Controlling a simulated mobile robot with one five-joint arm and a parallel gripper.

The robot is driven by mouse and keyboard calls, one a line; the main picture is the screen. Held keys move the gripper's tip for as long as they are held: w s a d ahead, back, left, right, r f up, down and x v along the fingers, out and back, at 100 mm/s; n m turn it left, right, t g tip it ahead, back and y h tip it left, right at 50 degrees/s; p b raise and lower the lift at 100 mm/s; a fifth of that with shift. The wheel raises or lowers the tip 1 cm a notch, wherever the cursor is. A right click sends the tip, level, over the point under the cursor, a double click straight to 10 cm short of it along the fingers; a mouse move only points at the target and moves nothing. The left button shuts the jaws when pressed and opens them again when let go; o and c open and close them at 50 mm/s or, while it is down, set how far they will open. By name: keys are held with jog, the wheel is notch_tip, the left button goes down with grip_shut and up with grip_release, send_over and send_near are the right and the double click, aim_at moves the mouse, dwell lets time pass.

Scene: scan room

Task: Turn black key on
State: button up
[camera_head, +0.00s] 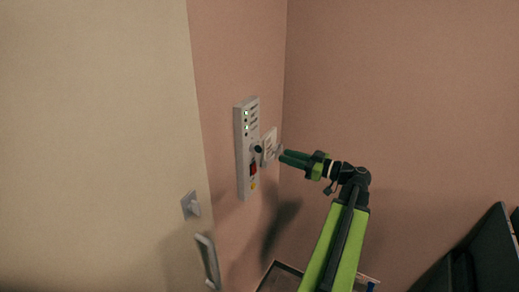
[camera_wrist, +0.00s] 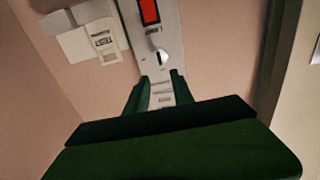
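A narrow light grey control panel (camera_head: 241,165) is mounted on the pink wall in the head view. A small black knob-like part, which looks like the black key (camera_head: 258,149), sticks out from its middle. The panel also shows in the wrist view (camera_wrist: 140,38), where a small pale, shiny knob (camera_wrist: 161,54) protrudes below a red rectangle; I cannot tell if it is the same key. My gripper (camera_head: 281,156) is to the right of the key, in front of the wall. Its green fingers (camera_wrist: 160,78) are apart, with the panel visible between them and nothing held.
A red switch (camera_head: 253,168) and a yellow button (camera_head: 253,185) sit low on the panel. A white wall plate (camera_head: 269,147) is beside it. A cream door (camera_head: 100,130) with a handle (camera_head: 208,262) is at left. Dark furniture (camera_head: 480,250) stands at lower right.

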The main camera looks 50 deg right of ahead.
aim_at(258, 149)
jog(key=x, duration=1.1)
jog(key=shift+s, duration=0.1)
grip_shut()
